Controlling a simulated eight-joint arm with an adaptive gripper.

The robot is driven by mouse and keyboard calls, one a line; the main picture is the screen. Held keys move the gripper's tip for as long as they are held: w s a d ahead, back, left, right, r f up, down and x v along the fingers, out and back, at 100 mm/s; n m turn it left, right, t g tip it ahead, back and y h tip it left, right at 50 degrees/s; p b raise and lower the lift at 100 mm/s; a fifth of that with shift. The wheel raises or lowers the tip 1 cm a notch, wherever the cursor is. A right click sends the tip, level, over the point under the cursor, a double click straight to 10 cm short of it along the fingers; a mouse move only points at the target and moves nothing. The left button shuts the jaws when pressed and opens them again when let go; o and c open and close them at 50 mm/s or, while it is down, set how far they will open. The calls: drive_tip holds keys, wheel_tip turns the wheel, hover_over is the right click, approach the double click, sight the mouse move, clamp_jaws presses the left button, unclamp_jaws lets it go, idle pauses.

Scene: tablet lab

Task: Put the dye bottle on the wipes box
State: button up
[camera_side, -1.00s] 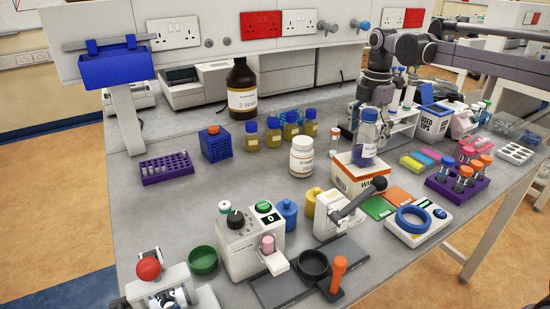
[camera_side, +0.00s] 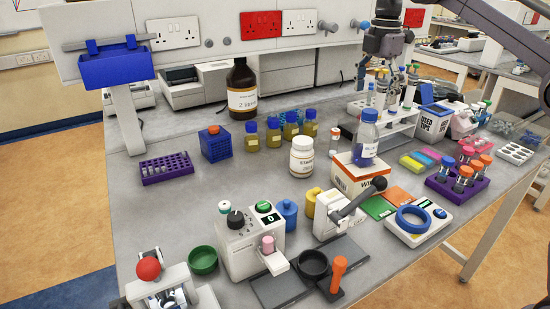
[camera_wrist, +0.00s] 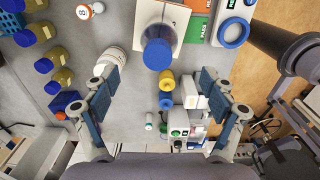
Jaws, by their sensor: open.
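The dye bottle (camera_side: 365,144), clear with a blue cap and blue contents, stands upright on top of the wipes box (camera_side: 345,180), a white and orange carton. In the wrist view the bottle's blue cap (camera_wrist: 157,54) is seen from above, with part of the white box top (camera_wrist: 180,22) beside it. My gripper (camera_side: 388,72) is above the bottle and clear of it in the side view. The bottle hides part of the box top.
A white bottle (camera_side: 301,157) stands left of the box, and several amber bottles (camera_side: 272,134) are farther left. A rack (camera_side: 395,118) with tubes is behind. A grey device (camera_side: 330,222) with a black-knobbed lever stands close in front of the box.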

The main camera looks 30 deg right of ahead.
drive_tip(key=shift+r, duration=0.6)
